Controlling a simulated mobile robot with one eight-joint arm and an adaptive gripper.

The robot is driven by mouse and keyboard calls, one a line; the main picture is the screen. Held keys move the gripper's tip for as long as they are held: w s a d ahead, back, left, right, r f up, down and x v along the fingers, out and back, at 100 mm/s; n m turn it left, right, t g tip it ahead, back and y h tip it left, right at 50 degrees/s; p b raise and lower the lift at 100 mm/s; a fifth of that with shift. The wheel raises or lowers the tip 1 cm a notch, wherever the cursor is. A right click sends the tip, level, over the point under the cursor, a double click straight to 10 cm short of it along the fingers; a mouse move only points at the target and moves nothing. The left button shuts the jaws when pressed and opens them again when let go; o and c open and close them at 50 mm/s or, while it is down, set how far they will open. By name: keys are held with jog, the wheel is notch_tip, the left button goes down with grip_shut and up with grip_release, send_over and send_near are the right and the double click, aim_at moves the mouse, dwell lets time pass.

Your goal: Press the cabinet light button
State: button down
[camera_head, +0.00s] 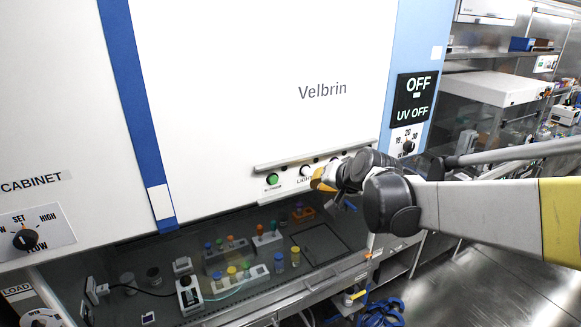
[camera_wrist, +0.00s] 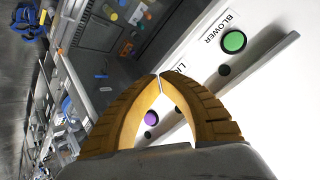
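The button strip (camera_head: 312,164) runs along the lower edge of the white cabinet front. A button (camera_head: 305,171) there has a label starting with "LI", partly readable. My gripper (camera_head: 317,180) is in front of the strip, just right of this button. In the wrist view its yellow fingers (camera_wrist: 160,79) meet at the tips with nothing between them. I cannot tell whether the tips touch the panel.
A green button (camera_head: 272,179) labelled BLOWER in the wrist view (camera_wrist: 234,41) is left of the light button. A purple button (camera_wrist: 151,118) shows beyond the fingers. A display (camera_head: 412,99) reads OFF and UV OFF. Racks and vials stand in the cabinet below.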

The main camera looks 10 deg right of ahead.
aim_at(307, 179)
jog(key=shift+w+a, duration=0.2)
jog(key=shift+w, duration=0.45)
jog(key=shift+w+a, duration=0.2)
jog(key=shift+w, duration=0.4)
dwell(0.6)
jog(key=shift+w+a+b, duration=0.15)
jog(key=shift+w+b, duration=0.2)
jog(key=shift+w, duration=0.05)
jog(key=shift+w+a, duration=0.15)
jog(key=shift+w, duration=0.35)
dwell(0.6)
jog(key=shift+s, duration=0.15)
jog(key=shift+s+d, duration=0.3)
jog(key=shift+s, duration=0.45)
jog(key=s, duration=0.1)
jog(key=s+d, duration=0.1)
jog(key=s, duration=0.2)
jog(key=shift+s+d, duration=0.3)
jog(key=shift+s, duration=0.1)
